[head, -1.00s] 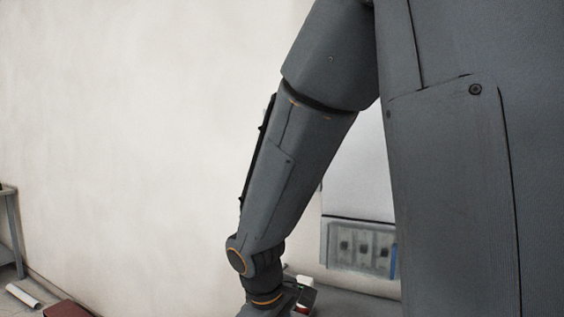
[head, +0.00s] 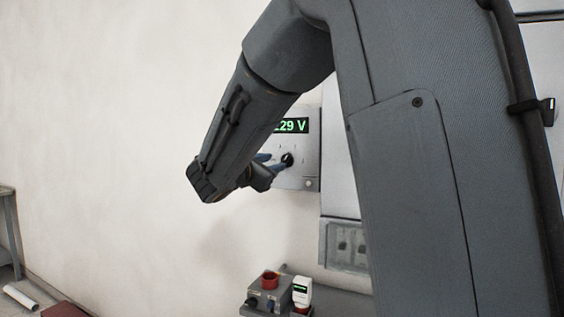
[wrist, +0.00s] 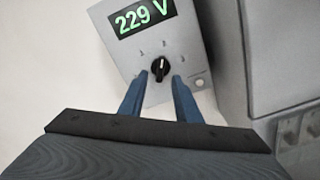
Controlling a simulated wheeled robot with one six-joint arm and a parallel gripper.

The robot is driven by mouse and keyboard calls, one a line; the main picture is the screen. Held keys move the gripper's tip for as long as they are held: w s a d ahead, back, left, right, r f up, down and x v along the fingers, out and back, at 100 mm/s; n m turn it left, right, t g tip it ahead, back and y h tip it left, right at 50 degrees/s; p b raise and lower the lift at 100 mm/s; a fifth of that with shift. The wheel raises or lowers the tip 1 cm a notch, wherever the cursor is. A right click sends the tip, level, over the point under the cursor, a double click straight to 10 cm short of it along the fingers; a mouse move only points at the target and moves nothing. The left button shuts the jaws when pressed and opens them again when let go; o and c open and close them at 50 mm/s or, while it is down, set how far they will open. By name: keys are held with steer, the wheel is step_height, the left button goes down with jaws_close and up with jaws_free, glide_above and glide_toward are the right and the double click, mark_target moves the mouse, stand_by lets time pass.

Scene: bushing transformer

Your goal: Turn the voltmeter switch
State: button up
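The voltmeter (wrist: 190,47) is a light grey wall box with a green display reading 229 V. In the head view the voltmeter (head: 312,150) is partly covered by my arm. Its black rotary switch (wrist: 160,69) has a white pointer line standing nearly upright on the panel, with small marks around it. The switch also shows in the head view (head: 287,159). My gripper (wrist: 161,82) is open, its two blue fingers pointing at the panel, one on each side of the switch. I cannot tell whether the fingertips touch it.
A large grey cabinet (wrist: 285,50) stands close on the right of the voltmeter. Below, a grey box with a red knob (head: 269,281) and a white device with a small green screen (head: 301,292) stand together. The wall to the left is bare.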

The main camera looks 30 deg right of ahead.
mark_target(285, 160)
steer(key=p+x, duration=0.2)
steer(key=x, duration=0.4)
steer(key=shift+w+d, duration=0.2)
steer(key=shift+d, duration=0.15)
steer(key=shift+c, duration=0.3)
jaws_close()
